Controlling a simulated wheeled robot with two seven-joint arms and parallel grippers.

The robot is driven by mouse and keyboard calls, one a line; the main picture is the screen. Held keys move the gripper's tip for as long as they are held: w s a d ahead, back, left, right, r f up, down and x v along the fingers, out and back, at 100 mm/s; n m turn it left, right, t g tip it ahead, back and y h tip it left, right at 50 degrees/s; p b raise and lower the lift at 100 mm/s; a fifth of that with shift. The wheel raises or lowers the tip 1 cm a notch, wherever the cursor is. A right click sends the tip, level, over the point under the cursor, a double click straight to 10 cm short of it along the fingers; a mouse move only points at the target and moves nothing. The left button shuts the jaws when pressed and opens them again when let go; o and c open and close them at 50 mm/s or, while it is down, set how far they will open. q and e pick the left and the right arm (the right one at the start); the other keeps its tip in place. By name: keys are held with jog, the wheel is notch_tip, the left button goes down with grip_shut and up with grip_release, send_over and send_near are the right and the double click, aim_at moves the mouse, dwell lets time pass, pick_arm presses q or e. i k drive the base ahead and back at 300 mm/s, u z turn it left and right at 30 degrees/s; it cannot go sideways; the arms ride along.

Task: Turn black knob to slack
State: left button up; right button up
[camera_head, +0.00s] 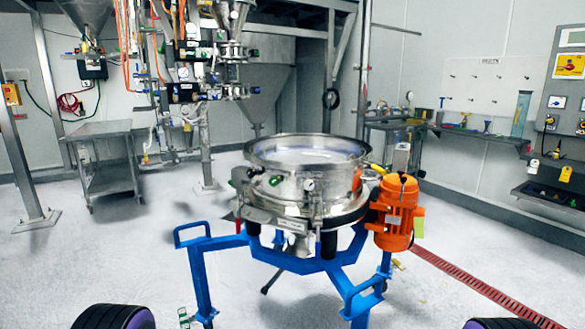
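The powder sifter (300,185) stands mid-view, a round steel drum on a blue wheeled frame (300,262) with an orange motor (396,212) on its right. Neither gripper shows; only dark, purple-edged parts of my arms appear at the bottom corners. Nothing of mine touches the sifter.
A grey steel table (105,130) stands back left beside hoppers and piping. A wall bench (480,133) and a shelf (548,195) line the right. A red floor grate (490,290) runs at lower right. The floor before the sifter is mostly clear.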

aim_at(250, 173)
jog(key=u, duration=0.55)
jog(key=k, duration=0.65)
jog(key=u, duration=1)
jog(key=i, duration=2.25)
jog(key=z, duration=1.4)
jog(key=i, duration=0.9)
jog(key=z, duration=0.85)
